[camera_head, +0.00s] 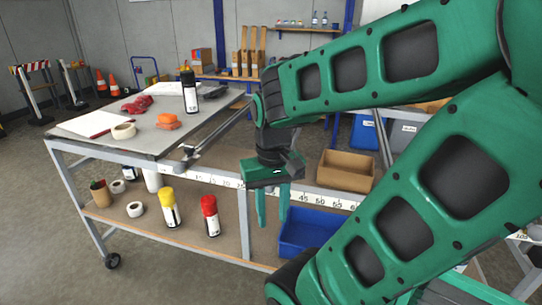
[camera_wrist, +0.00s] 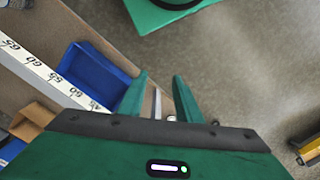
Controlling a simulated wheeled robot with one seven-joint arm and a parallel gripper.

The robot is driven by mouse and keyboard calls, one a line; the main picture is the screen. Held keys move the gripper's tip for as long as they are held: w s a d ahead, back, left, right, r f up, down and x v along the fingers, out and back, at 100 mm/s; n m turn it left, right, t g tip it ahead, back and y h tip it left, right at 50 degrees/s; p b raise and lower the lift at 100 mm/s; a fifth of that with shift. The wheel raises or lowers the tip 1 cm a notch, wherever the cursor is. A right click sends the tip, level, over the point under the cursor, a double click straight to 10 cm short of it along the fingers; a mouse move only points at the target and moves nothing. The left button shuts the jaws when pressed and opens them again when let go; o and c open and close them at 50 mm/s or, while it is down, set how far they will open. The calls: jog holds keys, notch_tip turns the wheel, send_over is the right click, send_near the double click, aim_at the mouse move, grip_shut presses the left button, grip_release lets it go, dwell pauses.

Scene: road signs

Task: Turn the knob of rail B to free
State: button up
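A grey metal rail (camera_head: 222,128) runs from the near edge of the workbench (camera_head: 180,138) towards the back. A small grey fitting (camera_head: 188,153) sits at its near end; I cannot tell whether it is the knob. Another bar (camera_head: 383,140) shows to the right behind my arm. No letter marking rail B is legible. My gripper (camera_head: 272,205) hangs fingers down in front of the measuring strip, right of the fitting and apart from it. Its two green fingers are apart and empty. In the wrist view the fingers (camera_wrist: 160,76) are also apart, with a thin grey bar (camera_wrist: 157,102) seen between them.
A measuring strip (camera_head: 222,180) runs along the bench front. A cardboard box (camera_head: 346,170) and a blue bin (camera_head: 308,228) lie right of my gripper. Yellow-capped (camera_head: 169,207) and red-capped (camera_head: 210,214) cans stand on the lower shelf. Floor at the front left is clear.

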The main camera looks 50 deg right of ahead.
jog(key=shift+o, duration=0.4)
jog(key=o, duration=0.3)
jog(key=shift+s+r, duration=0.2)
jog(key=shift+s, duration=0.1)
jog(key=shift+o, duration=0.2)
jog(key=w+d+r+m, duration=0.6)
jog(key=d+m, duration=0.2)
jog(key=w+d+r+m, duration=0.6)
jog(key=w+d+m, duration=0.1)
jog(key=d+m, duration=0.15)
jog(key=shift+n, duration=0.25)
notch_tip(320, 180, down, 9)
jog(key=shift+d+f, duration=0.15)
jog(key=shift+f, duration=0.05)
jog(key=c, duration=1)
